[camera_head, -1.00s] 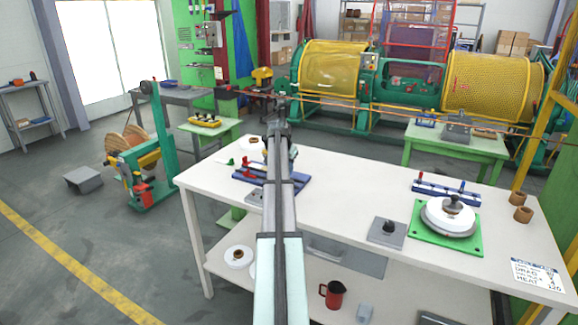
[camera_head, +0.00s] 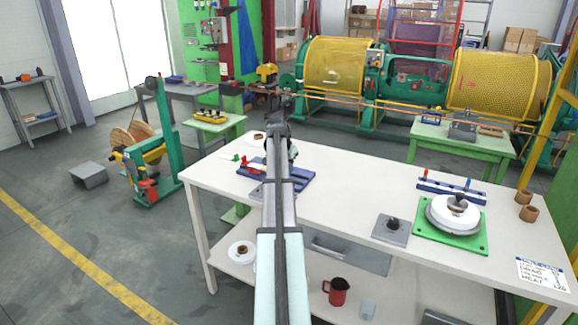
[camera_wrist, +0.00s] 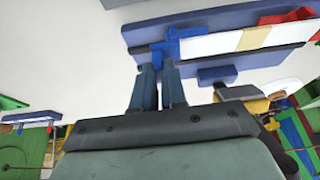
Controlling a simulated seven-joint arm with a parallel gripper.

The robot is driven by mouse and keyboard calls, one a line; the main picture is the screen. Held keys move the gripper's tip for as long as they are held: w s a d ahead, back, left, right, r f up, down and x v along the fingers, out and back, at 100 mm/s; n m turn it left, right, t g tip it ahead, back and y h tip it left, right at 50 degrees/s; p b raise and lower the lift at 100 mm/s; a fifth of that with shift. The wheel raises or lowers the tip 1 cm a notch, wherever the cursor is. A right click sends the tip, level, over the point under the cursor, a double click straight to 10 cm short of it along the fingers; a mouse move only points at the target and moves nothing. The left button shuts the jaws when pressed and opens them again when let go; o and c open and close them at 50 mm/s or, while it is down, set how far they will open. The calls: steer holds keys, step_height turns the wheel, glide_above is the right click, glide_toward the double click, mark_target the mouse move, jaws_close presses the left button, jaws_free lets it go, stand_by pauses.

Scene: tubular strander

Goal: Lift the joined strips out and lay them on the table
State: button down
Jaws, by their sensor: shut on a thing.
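In the wrist view, a blue fixture (camera_wrist: 150,30) lies on the white table (camera_head: 350,185). A white strip (camera_wrist: 205,45) with a tan band (camera_wrist: 254,38) across it lies along the fixture, and a red lever (camera_wrist: 290,16) stands toward its right end. In the head view my arm hides the fingers and part of the fixture (camera_head: 300,180).
A second blue fixture (camera_head: 450,192), a grey plate with a black knob (camera_head: 391,229) and a white round piece on a green base (camera_head: 472,245) stand on the table's right half. The table's middle is clear.

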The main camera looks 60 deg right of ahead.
steer(key=shift+a+r, duration=0.1)
steer(key=shift+a, duration=1.5)
